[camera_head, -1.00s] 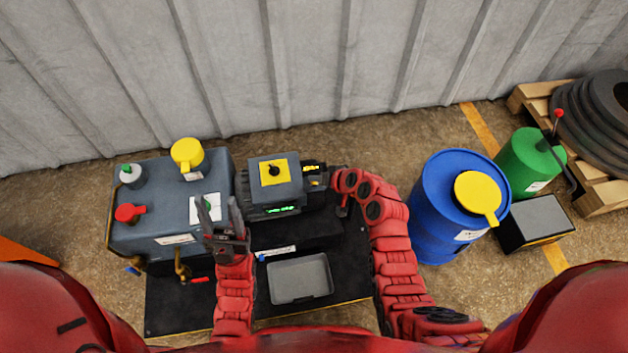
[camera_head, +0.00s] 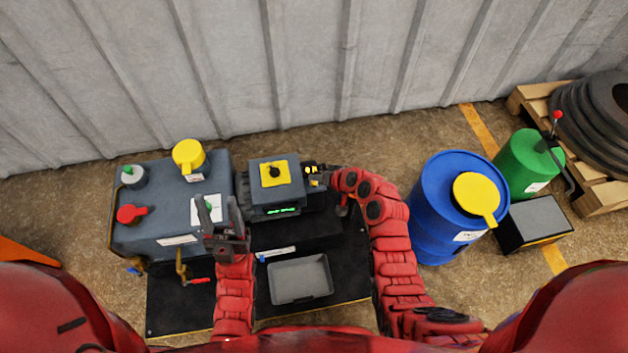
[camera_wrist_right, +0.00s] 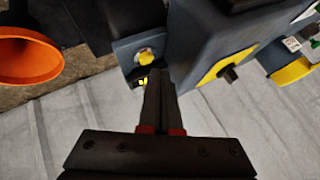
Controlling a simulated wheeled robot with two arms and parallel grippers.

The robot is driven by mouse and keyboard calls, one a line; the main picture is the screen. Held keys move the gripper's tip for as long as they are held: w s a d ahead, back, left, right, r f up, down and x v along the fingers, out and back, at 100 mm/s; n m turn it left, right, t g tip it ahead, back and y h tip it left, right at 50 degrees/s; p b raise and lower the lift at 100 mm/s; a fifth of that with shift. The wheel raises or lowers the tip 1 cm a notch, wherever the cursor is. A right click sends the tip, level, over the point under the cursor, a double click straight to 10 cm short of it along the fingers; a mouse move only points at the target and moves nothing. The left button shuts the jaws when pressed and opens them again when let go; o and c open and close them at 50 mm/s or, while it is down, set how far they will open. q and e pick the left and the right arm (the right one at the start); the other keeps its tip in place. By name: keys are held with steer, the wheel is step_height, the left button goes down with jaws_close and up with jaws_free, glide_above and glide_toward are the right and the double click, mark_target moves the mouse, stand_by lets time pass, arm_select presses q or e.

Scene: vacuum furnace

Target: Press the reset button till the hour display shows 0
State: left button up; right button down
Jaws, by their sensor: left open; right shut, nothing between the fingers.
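A grey control box (camera_head: 275,188) has a yellow plate with a black knob on top and a lit green display (camera_head: 280,211) on its front. Beside it, a small grey unit carries a yellow button (camera_wrist_right: 147,57) and a small lit yellow display (camera_wrist_right: 142,82) in the right wrist view; its digits are unreadable. My right gripper (camera_wrist_right: 160,84) is shut and empty, its tips close to that button and display; contact cannot be told. In the head view it (camera_head: 318,179) partly covers the unit. My left gripper (camera_head: 222,215) is open and empty over the large grey tank.
A grey tray (camera_head: 300,279) lies in front. A blue barrel (camera_head: 440,225) stands right of my right arm. An orange funnel-like shape (camera_wrist_right: 25,55) shows in the right wrist view.

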step_height(320, 180, up, 5)
steer(key=p, duration=0.3)
stand_by(0.4)
stand_by(0.4)
